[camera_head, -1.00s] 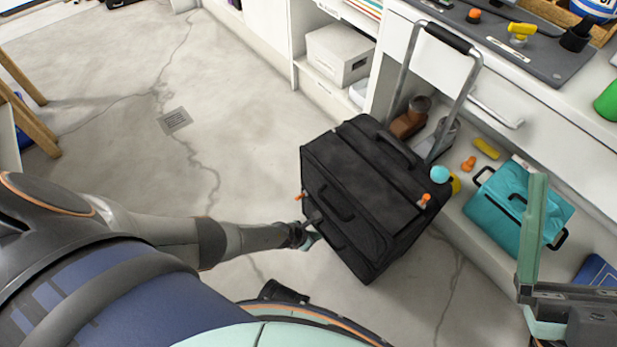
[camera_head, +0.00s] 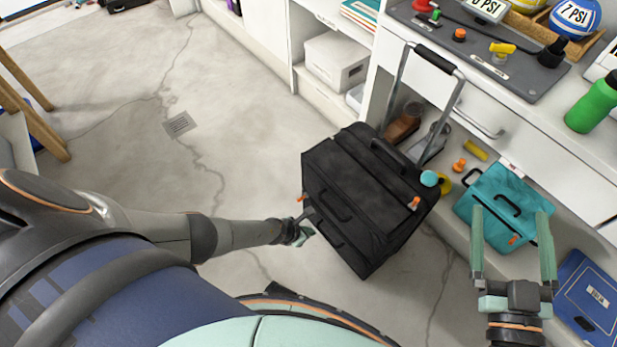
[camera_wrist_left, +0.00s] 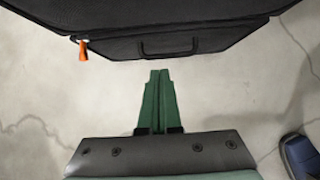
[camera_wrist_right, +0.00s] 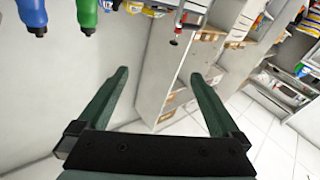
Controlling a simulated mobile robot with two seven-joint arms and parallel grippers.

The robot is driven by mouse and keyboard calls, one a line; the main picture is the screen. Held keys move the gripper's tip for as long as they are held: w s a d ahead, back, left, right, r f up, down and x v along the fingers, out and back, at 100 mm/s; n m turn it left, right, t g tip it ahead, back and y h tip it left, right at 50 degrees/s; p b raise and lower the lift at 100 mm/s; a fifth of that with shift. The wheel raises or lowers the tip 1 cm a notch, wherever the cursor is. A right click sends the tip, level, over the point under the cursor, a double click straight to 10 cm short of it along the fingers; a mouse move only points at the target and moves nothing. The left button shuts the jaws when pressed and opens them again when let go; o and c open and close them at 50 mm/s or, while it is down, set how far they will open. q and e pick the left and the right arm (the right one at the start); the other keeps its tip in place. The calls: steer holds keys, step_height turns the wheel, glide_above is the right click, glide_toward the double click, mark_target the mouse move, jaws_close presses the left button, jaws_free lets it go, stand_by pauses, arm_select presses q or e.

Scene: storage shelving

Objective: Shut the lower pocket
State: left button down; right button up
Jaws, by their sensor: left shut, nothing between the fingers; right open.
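The black suitcase (camera_head: 370,195) stands on the floor with its pull handle up. Its front has an upper and a lower panel, each with a black grip. The lower pocket (camera_head: 338,246) is on the near lower front; I cannot tell how far open it is. Orange zipper pulls show at the left and at the right (camera_head: 414,203); one orange pull (camera_wrist_left: 83,50) also hangs in the left wrist view. My left gripper (camera_head: 304,235) is shut and empty, just off the suitcase's left front. My right gripper (camera_head: 511,215) is open and empty, right of the suitcase.
A teal bag (camera_head: 485,190) sits on the low shelf behind my right gripper, with a blue case (camera_head: 590,300) beside it. A workbench (camera_head: 530,95) with tools and a green bottle (camera_head: 593,105) runs along the right. The floor left of the suitcase is clear.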

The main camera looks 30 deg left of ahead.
steer(key=s+f+m+g+h+p, duration=0.1)
steer(key=s+f+g, duration=0.1)
steer(key=f, duration=0.6)
steer(key=s+f+m+g+h+p, duration=0.1)
steer(key=s+f+g, duration=0.1)
steer(key=f+g, duration=0.3)
step_height(320, 180, down, 3)
steer(key=shift+s+d+r+p, duration=0.1)
steer(key=shift+s+d+p, duration=0.05)
steer(key=shift+s+p, duration=0.15)
